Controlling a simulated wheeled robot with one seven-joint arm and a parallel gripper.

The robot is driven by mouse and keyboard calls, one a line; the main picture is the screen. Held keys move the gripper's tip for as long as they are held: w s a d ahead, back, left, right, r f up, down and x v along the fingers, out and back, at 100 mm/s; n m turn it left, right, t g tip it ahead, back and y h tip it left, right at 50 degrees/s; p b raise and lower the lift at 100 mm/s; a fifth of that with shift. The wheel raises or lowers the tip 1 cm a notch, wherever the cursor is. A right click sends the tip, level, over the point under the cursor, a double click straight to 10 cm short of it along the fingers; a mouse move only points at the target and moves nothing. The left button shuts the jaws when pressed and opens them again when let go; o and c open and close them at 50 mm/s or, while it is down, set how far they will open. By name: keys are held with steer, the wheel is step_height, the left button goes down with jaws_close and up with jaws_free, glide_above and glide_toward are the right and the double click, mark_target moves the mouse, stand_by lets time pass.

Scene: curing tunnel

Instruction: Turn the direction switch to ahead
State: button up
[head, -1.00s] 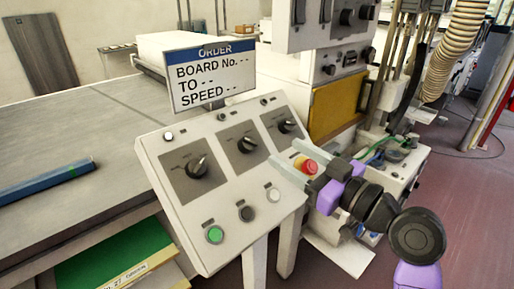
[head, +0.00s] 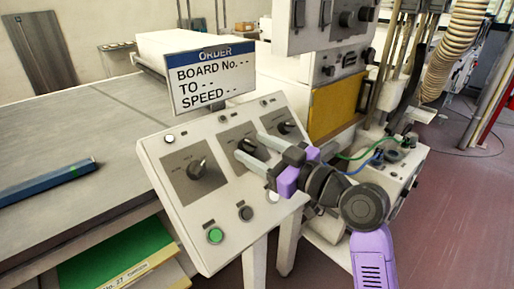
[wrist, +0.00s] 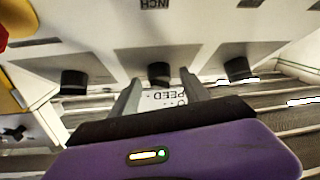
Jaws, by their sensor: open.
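The sloped control panel (head: 222,232) carries three black rotary knobs: a left knob (head: 197,168), a middle knob (head: 254,148) and a right knob (head: 286,127). Their labels are too small to read, so I cannot tell which is the direction switch. My gripper (head: 250,146) is open, with its fingers on either side of the middle knob as seen from the head. In the wrist view the middle knob (wrist: 159,72) appears just beyond and between the fingertips; contact is not clear. Part of the middle knob is hidden by my fingers.
A green button (head: 215,235) and a black button (head: 246,213) sit low on the panel. An order sign (head: 212,80) with blank entries stands behind it. A red stop button (wrist: 3,25) shows at the wrist view's edge. A worktable (head: 60,150) lies left.

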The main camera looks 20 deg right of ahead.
jaws_close()
